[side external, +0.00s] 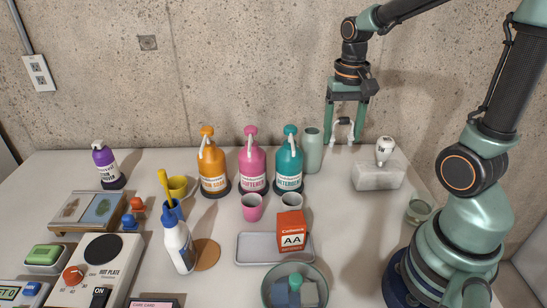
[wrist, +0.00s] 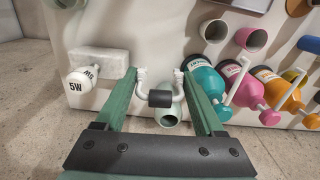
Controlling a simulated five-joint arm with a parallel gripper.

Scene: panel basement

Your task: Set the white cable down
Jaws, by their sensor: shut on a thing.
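The white cable (side external: 344,121) is a short curved piece held between the two green fingers of my gripper (side external: 343,136). In the wrist view the cable (wrist: 143,89) bends in a U with a black sleeve in its middle, and its white ends sit at the fingertips (wrist: 157,74). My gripper points down near the back edge of the table, right of the pale green bottle. The gap between cable and table top is hard to judge.
A white bulb (side external: 385,147) rests on a whitish block (side external: 379,176) to the right. Pump bottles, cups, a metal tray (side external: 245,249) and a red AA box (side external: 291,229) fill the middle. Bare table lies before the block.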

